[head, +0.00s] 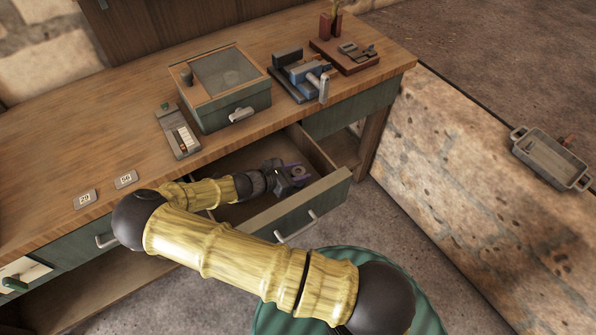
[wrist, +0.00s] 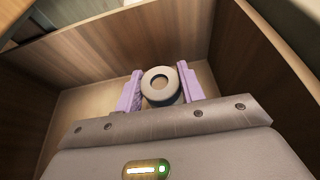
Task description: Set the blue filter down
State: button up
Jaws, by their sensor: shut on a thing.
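My gripper (head: 293,174) is inside the open drawer (head: 328,196), with its purple fingers pointing into it. In the wrist view the fingers (wrist: 159,86) are shut on a round filter (wrist: 176,98) with a pale grey ring-shaped top and a hole in the middle. It looks grey in this light; I see no clear blue on it. The drawer's wooden walls (wrist: 95,52) stand around it. The filter's lower part is hidden by the gripper body, and I cannot tell whether it touches the drawer floor.
On the bench (head: 60,150) above stand a green glass-lidded box (head: 237,104), a blue vise (head: 306,76), a small meter-like device (head: 178,130) and a red-brown tray (head: 345,56). A grey metal tray (head: 551,159) is at the far right. The drawer floor around the filter looks bare.

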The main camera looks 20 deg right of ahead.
jog(key=shift+f, duration=0.1)
jog(key=o, duration=1.1)
jog(key=shift+c, duration=0.2)
jog(key=v, duration=1.2)
